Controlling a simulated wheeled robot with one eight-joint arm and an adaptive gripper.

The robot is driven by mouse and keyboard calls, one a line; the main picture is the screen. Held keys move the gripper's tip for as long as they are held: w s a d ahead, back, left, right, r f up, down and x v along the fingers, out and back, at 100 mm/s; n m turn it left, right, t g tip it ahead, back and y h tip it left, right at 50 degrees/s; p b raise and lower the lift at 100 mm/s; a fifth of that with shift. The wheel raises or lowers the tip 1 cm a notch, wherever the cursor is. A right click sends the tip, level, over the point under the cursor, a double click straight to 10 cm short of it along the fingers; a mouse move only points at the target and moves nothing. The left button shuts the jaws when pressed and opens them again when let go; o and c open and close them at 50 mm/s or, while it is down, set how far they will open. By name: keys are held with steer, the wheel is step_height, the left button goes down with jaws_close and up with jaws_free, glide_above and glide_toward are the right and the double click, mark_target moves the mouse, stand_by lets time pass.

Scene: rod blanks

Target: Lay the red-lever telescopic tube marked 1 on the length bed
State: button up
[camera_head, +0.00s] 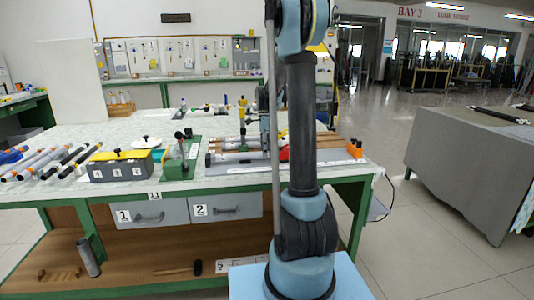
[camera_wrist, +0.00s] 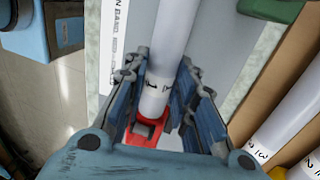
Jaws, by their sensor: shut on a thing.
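The telescopic tube marked 1 (camera_wrist: 174,50) is pale, with a red lever collar (camera_wrist: 147,132) at its near end in the wrist view. My gripper (camera_wrist: 158,75) is shut on it, one blue-padded finger on each side. The tube runs lengthwise over the grey length bed (camera_wrist: 220,55), which carries a white printed strip. In the head view the bed (camera_head: 350,163) lies along the table's front edge, with a pale tube low over it and red at its right. I cannot tell whether the tube touches the bed. My arm partly hides this area.
Tubes marked 2 (camera_wrist: 307,160) and 3 (camera_wrist: 285,125) lie on a brown rack beside the bed. A green stand (camera_head: 180,160) and a grey box with a yellow top (camera_head: 120,168) stand left of the bed. Several more tubes lie at the far left.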

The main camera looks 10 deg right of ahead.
steer(key=shift+f, duration=0.35)
steer(key=o, duration=0.9)
steer(key=v, duration=1.2)
steer(key=shift+f, duration=0.1)
